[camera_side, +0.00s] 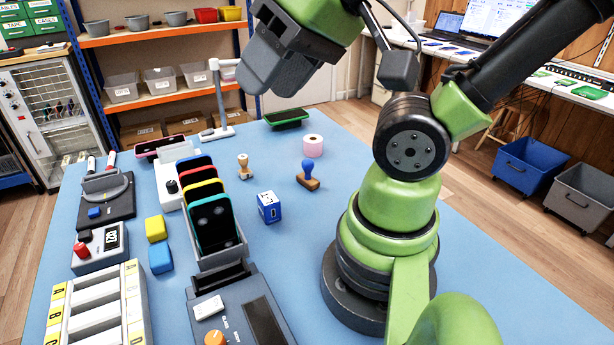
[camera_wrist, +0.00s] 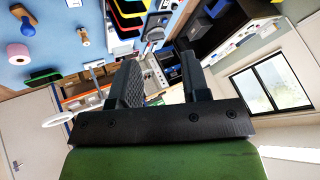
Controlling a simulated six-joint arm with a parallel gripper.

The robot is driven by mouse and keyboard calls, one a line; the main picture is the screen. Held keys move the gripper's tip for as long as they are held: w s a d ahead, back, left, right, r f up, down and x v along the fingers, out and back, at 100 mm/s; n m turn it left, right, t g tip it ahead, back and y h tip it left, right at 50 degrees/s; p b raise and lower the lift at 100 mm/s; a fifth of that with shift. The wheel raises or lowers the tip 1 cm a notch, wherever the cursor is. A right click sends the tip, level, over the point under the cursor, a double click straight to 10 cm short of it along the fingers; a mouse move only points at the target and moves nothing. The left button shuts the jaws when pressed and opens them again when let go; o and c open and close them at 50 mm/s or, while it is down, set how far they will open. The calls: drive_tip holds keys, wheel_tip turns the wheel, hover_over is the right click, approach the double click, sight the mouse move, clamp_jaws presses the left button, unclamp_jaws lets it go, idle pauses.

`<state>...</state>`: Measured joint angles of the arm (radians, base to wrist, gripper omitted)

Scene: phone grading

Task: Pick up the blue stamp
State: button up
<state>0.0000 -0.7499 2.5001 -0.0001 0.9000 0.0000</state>
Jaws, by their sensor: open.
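The blue stamp (camera_side: 308,174) has a rounded blue handle on a brown wooden base. It stands upright on the blue table, right of centre in the side view. In the wrist view the blue stamp (camera_wrist: 24,22) shows at the top left corner. My gripper (camera_side: 268,72) is raised well above the table, up and left of the stamp, and apart from it. In the wrist view my gripper (camera_wrist: 160,82) has its two dark fingers spread, with nothing held between them.
A wooden stamp (camera_side: 243,167) stands left of the blue stamp. A pink tape roll (camera_side: 313,146) stands behind it, with a green tray (camera_side: 286,118) farther back. A blue box (camera_side: 269,207) lies in front. A rack of phones (camera_side: 222,255) stands left. Table around the blue stamp is clear.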

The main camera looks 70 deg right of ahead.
idle(0.3)
drive_tip(key=o, duration=0.3)
drive_tip(key=m+g+h, duration=0.5)
drive_tip(key=m+g, duration=0.2)
drive_tip(key=g, duration=0.1)
hover_over(306, 161)
drive_tip(key=w+a, duration=0.2)
drive_tip(key=a, duration=0.2)
wheel_tip(306, 161, down, 16)
drive_tip(key=shift+g, duration=0.6)
drive_tip(key=x, duration=0.7)
drive_tip(key=shift+d+f, duration=0.15)
drive_tip(key=shift+d, duration=0.3)
drive_tip(key=shift+x, duration=2.95)
